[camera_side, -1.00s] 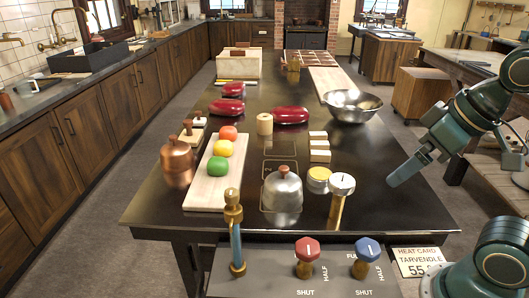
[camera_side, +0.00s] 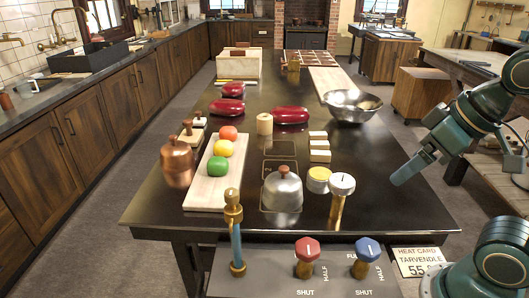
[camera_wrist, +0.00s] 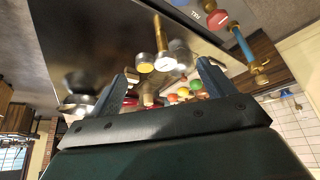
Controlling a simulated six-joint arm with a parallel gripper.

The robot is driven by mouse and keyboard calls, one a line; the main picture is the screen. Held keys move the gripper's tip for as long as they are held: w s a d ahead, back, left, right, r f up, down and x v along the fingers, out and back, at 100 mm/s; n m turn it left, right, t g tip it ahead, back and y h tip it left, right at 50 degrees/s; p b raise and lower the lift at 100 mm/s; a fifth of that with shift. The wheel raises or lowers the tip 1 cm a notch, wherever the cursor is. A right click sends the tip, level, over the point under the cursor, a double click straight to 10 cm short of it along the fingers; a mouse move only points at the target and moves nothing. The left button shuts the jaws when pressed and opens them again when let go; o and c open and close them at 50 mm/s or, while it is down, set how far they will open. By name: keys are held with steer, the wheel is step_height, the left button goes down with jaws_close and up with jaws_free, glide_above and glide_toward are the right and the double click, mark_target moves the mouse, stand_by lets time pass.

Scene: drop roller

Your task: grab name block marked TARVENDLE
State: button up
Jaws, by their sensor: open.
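Several small cream blocks (camera_side: 319,146) lie in a short row on the dark table, right of the middle. No lettering on them is readable at this size, so I cannot tell which is marked TARVENDLE. My gripper (camera_side: 402,177) hangs above the table's right side, to the right of the blocks and apart from them. In the wrist view my gripper (camera_wrist: 164,82) has its two blue-grey fingers wide apart, with nothing held between them. I cannot make out the blocks clearly there. A card (camera_side: 415,262) at the front right reads HEAT CARD TARVENDLE.
Near the blocks stand a yellow-topped tin (camera_side: 318,180), a white-topped brass valve (camera_side: 341,190), a domed metal pot (camera_side: 283,190) and a steel bowl (camera_side: 351,105). A board (camera_side: 205,190) with coloured balls lies left. Red and blue valve knobs (camera_side: 307,250) line the front.

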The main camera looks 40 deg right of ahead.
steer(key=w+d+r+m+g, duration=0.1)
steer(key=w+d+r+m, duration=0.15)
steer(key=w, duration=0.55)
steer(key=w+d+r+m+g, duration=0.2)
steer(key=w+d, duration=0.1)
steer(key=w, duration=0.5)
steer(key=m+g, duration=0.3)
steer(key=m, duration=0.2)
glide_above(321, 151)
steer(key=shift+f, duration=9.25)
steer(key=shift+f, duration=2.6)
